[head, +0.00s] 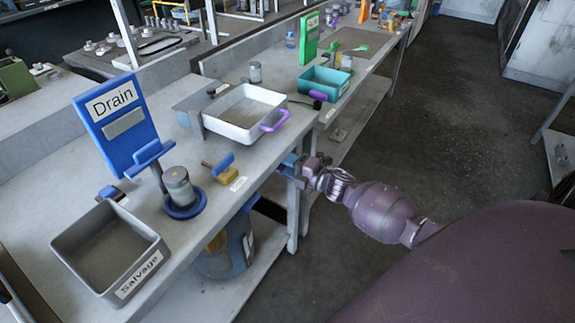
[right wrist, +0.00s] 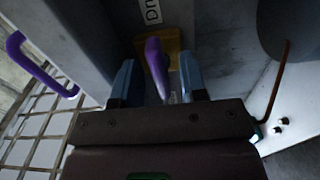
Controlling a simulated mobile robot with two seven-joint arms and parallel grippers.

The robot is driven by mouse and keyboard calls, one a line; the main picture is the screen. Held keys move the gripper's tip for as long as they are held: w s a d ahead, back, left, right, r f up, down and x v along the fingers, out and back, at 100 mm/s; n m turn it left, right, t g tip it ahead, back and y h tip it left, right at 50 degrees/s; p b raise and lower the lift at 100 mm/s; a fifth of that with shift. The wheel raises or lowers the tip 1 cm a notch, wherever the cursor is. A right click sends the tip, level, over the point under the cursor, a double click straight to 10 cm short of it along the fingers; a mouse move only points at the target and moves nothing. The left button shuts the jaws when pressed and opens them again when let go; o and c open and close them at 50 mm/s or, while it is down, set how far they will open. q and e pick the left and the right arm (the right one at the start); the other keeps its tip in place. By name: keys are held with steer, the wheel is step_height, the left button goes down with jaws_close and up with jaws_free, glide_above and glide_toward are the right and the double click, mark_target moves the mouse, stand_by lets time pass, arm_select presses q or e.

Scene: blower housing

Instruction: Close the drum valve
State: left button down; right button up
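In the right wrist view a purple lever (right wrist: 156,66) stands before a yellow body (right wrist: 174,45) with a partly cut-off label (right wrist: 152,10). My right gripper (head: 290,162) is at the table's front edge, to the right of the valve block. In the wrist view its two blue fingers (right wrist: 158,84) are apart, with the purple lever seen between them, touching neither. Depth there is hard to judge. My left gripper is not in view.
A grey Salvage bin (head: 145,270), a blue Drain sign (head: 118,122) and a canister on a blue base (head: 185,207) stand on the table (head: 75,205). A white tray (head: 238,112) with a purple handle lies behind the valve. A blue drum (head: 235,250) stands below.

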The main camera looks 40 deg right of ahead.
steer(key=v, duration=1)
steer(key=shift+s+p, duration=0.35)
steer(key=shift+s, duration=0.05)
steer(key=shift+d, duration=0.1)
